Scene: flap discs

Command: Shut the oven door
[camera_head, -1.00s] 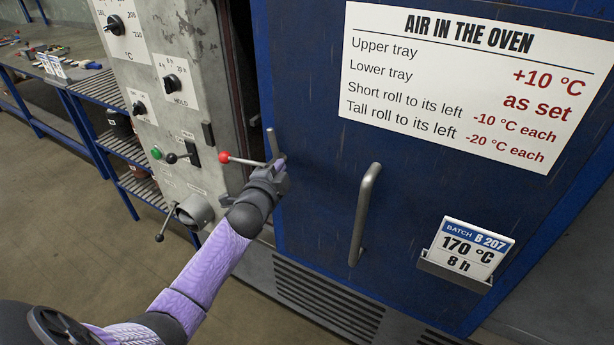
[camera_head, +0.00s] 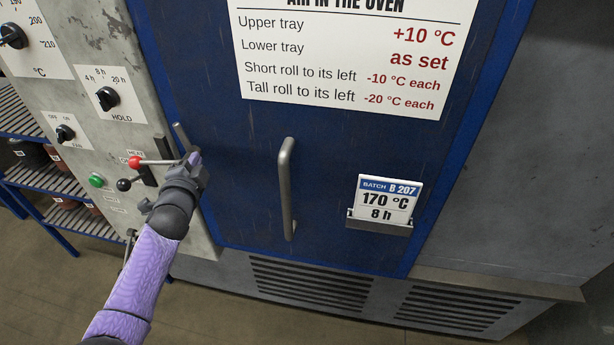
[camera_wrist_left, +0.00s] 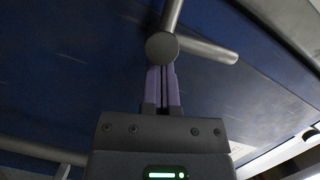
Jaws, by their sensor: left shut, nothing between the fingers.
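The blue oven door (camera_head: 230,190) stands against the grey control panel (camera_head: 75,100), and I see no dark gap along its left edge. A grey bar handle (camera_head: 287,190) is upright on its front. My left gripper (camera_head: 196,158) is shut and empty at this latch. In the left wrist view its purple fingers (camera_wrist_left: 162,88) point at the latch's round hub (camera_wrist_left: 162,47); contact is unclear. My right gripper is out of view.
A batch card (camera_head: 388,198) sits in a holder on the door, below a white notice (camera_head: 345,55). A blue rack (camera_head: 50,185) stands at the left. A vented base (camera_head: 310,280) runs below the door.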

